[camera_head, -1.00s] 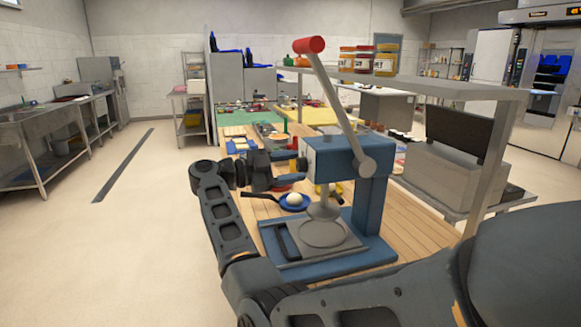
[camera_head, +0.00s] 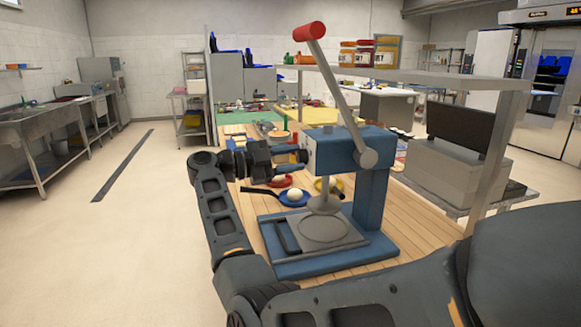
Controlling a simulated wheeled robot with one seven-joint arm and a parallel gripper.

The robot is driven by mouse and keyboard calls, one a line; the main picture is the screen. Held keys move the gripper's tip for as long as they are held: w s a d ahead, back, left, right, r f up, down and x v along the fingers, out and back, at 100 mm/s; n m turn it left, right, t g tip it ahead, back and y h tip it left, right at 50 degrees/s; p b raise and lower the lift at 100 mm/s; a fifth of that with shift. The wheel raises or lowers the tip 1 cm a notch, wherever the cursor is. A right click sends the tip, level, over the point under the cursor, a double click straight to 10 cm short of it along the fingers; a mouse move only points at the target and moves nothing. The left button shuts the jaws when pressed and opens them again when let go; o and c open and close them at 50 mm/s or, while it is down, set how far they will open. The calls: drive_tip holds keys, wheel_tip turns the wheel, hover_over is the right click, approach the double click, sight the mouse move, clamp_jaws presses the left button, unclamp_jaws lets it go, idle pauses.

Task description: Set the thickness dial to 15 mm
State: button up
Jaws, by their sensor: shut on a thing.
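The blue press (camera_head: 375,205) stands upright on a wooden table, its head (camera_head: 335,148) above a round grey plate (camera_head: 325,228). Its long grey lever (camera_head: 338,90) with a red knob (camera_head: 308,31) points up and leans left. My gripper (camera_head: 300,156) reaches in from the left and is shut at the left face of the press head, on the thickness dial. The dial is mostly hidden behind the fingers. Its scale and setting are too small to read.
A blue pan (camera_head: 293,198) with a white ball lies behind the press plate. A red bowl (camera_head: 280,181) stands near it, below my wrist. A grey shelf (camera_head: 420,77) with jars runs behind the lever. The floor at the left is clear.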

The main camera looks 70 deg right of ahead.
drive_tip(key=m+b, duration=0.2)
drive_tip(key=b, duration=0.2)
drive_tip(key=f+m+b, duration=0.1)
drive_tip(key=m+b, duration=0.2)
drive_tip(key=b, duration=0.1)
drive_tip(key=shift+m+b, duration=0.3)
drive_tip(key=m+b, duration=0.2)
drive_tip(key=b, duration=0.1)
drive_tip(key=m+b, duration=0.2)
drive_tip(key=b, duration=0.1)
drive_tip(key=shift+r+m+g, duration=0.25)
drive_tip(key=shift+m+g, duration=0.05)
drive_tip(key=shift+g, duration=0.1)
drive_tip(key=o, duration=1.1)
drive_tip(key=shift+r, duration=0.15)
drive_tip(key=shift+c, duration=0.2)
drive_tip(key=shift+w, duration=0.1)
drive_tip(key=v, duration=0.7)
drive_tip(key=shift+w+a+b, duration=0.2)
drive_tip(key=shift+a+b, duration=0.05)
drive_tip(key=shift+b, duration=0.2)
